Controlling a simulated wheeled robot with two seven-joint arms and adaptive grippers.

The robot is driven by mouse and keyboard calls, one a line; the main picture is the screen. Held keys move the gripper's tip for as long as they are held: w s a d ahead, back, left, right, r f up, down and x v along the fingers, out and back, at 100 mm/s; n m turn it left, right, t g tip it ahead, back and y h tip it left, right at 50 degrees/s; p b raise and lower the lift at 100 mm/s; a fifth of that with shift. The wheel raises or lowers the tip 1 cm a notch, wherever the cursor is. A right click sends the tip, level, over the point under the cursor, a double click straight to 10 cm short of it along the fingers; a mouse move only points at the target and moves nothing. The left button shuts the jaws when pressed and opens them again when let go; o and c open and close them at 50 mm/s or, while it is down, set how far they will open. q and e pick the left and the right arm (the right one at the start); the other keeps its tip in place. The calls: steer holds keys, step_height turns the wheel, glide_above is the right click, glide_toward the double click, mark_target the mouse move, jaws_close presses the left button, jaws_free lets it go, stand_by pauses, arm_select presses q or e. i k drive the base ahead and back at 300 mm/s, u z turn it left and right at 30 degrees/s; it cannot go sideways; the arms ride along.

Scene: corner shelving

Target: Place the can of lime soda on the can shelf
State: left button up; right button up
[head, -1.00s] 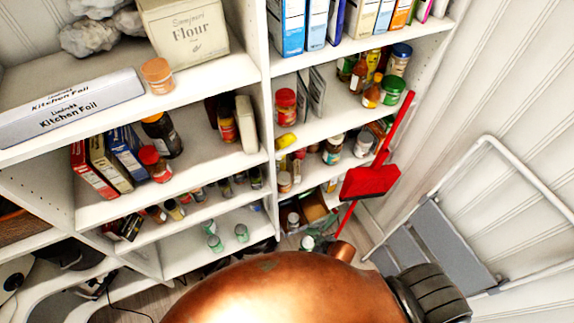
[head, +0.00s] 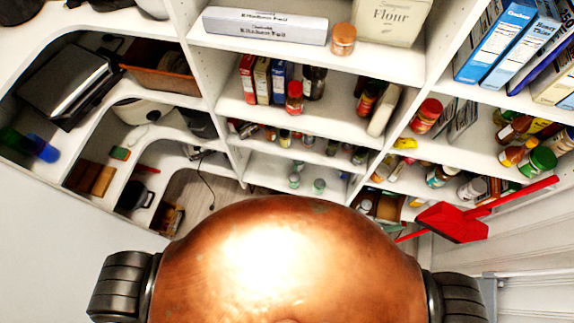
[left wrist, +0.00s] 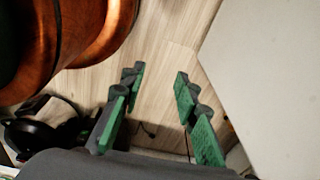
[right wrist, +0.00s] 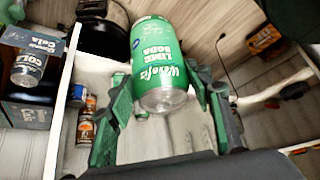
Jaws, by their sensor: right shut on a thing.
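The can of lime soda (right wrist: 160,62) is green with white lettering and a silver end, seen in the right wrist view. My right gripper (right wrist: 163,88) is shut on it, with green finger pads on both sides. The can is tilted, its silver end toward the camera. In the left wrist view my left gripper (left wrist: 157,82) is open and empty above a wood floor. The head view shows neither gripper. A low white shelf there (head: 270,170) holds a few small green cans (head: 318,186); I cannot tell for sure that it is the can shelf.
White corner shelving fills the head view, with a flour box (head: 388,20), kitchen foil (head: 265,26) and jars. In the right wrist view, a dark cola pack (right wrist: 30,75) stands left of a white divider.

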mark_target(322, 173)
steer(key=u, duration=0.85)
steer(key=i, duration=0.75)
steer(key=z, duration=1.25)
